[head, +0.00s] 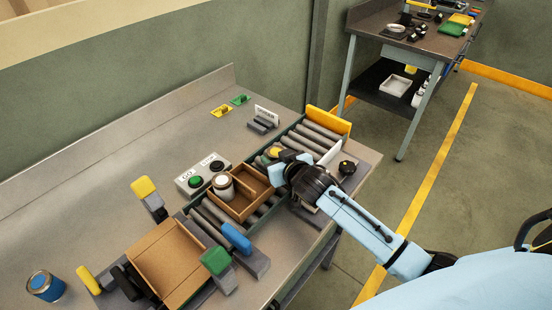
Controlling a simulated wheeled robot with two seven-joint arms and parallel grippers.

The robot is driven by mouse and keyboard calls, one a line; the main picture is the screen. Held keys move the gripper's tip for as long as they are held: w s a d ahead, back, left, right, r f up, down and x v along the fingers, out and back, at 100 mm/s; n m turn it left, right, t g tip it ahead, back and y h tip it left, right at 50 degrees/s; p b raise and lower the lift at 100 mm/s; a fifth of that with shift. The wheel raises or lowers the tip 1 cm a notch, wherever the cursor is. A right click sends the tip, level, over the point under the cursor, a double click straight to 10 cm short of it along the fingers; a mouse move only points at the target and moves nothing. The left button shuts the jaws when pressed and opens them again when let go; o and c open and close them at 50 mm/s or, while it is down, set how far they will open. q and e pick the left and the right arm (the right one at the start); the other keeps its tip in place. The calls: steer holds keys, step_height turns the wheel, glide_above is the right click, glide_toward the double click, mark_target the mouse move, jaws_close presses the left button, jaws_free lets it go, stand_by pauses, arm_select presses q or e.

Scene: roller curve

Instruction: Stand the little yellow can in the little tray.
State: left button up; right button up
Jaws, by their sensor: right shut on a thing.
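The little yellow can (273,152) shows as a small yellow top just beyond the rollers' middle, at the tip of my right gripper (277,163). The gripper is shut on it; its lower part and the fingertips are largely hidden. The little tray (245,212) is brown, with a divider, and sits on the roller track just left of and below the gripper in the head view. The right part of the tray looks empty. My left gripper is not in view.
Grey rollers (316,138) run up to a yellow end stop (328,122). A cardboard box (170,262), coloured-handled blocks (236,237) and a blue can (45,286) are at left.

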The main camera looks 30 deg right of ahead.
steer(key=shift+f, duration=0.1)
steer(key=o, duration=1.1)
steer(key=shift+c, duration=0.2)
